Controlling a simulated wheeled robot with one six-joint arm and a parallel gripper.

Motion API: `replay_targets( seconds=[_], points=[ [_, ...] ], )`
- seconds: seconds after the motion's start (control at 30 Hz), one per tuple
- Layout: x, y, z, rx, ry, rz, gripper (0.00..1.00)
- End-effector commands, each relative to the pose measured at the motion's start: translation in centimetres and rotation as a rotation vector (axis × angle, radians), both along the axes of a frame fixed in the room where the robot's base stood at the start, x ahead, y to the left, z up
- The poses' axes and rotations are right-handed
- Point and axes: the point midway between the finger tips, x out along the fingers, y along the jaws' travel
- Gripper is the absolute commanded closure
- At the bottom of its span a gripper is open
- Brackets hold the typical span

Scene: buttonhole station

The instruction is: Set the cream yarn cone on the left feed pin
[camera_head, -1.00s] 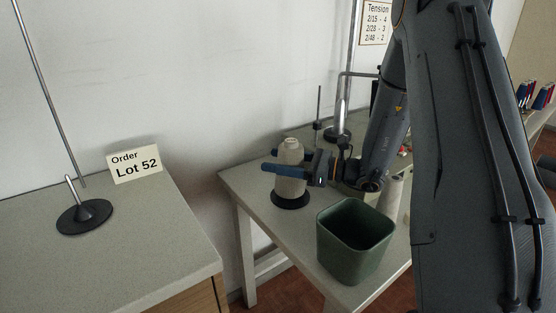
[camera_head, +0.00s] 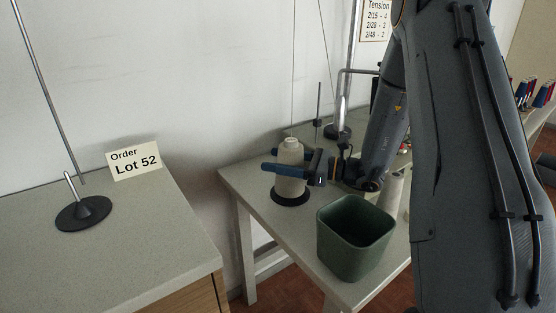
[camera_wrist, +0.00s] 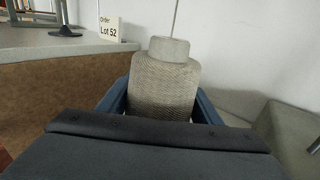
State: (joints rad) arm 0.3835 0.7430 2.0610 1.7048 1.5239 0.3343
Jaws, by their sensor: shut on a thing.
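The cream yarn cone (camera_head: 290,165), greyish beige with a narrow neck, stands upright at the left end of the lower table, over a black disc (camera_head: 290,198). I cannot tell whether it touches the disc. My gripper (camera_head: 270,166) is shut on its body, one blue finger on each side. In the wrist view, the cone (camera_wrist: 164,85) is upright between the fingers. At the left, on a separate counter, a short metal pin rises from a round black base (camera_head: 83,214); nothing is on it. Its base also shows in the wrist view (camera_wrist: 65,32).
A green bin (camera_head: 355,235) stands at the table's front, right of the cone. Another pale cone (camera_head: 391,192) is partly hidden behind it. An "Order Lot 52" card (camera_head: 134,161) stands behind the pin. A gap separates the counter (camera_head: 130,255) and the table.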

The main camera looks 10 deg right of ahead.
Motion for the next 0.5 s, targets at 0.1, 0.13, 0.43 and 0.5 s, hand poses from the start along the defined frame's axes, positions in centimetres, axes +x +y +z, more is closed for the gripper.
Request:
replay_targets(
  seconds=[0.1,0.13,0.43,0.5],
  points=[
    [0.01,-0.01,-0.13,0.001,-0.001,0.0,0.4],
    [0.01,-0.01,-0.11,0.001,-0.001,0.0,0.35],
    [0.01,-0.01,-0.11,0.0,0.0,0.0,0.2],
    [-0.03,-0.05,-0.14,0.0,0.0,0.0,0.2]
  ],
)
